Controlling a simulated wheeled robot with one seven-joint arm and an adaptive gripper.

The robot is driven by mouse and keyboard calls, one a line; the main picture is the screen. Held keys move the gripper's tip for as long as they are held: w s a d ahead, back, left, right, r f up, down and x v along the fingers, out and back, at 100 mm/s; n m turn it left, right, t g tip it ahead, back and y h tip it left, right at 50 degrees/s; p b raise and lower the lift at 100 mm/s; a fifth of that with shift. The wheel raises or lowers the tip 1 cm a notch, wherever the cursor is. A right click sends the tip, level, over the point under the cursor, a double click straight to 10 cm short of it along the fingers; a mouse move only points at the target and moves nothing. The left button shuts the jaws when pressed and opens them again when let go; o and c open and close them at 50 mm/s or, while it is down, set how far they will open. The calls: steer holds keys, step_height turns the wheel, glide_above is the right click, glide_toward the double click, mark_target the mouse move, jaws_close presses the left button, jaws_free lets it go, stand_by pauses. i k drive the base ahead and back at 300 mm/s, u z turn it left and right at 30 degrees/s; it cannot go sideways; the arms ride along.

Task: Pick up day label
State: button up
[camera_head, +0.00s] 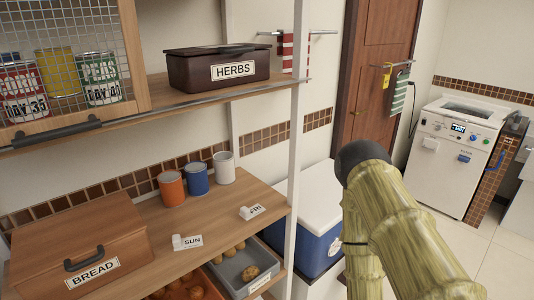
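Two small white day labels lie on the wooden shelf top. The SUN label (187,242) is near the shelf's front edge, left of the FRI label (251,211). The FRI label sits tilted in the picture near the right end of the shelf. Nothing touches either label. A bamboo-patterned arm link, seemingly mine, rises at the lower right with a dark rounded end, clear of both labels. I see no gripper fingers.
Orange (172,188), blue (197,179) and white (224,168) cans stand behind the labels. A BREAD box (80,240) is at left; food trays (247,267) are below. A white post (294,150) edges the shelf; a blue-and-white cooler (318,215) stands beyond.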

mark_target(247, 214)
steer(key=z, duration=0.05)
steer(key=k, duration=0.5)
steer(key=z, duration=1.75)
steer(key=i, duration=1.05)
steer(key=u, duration=2.4)
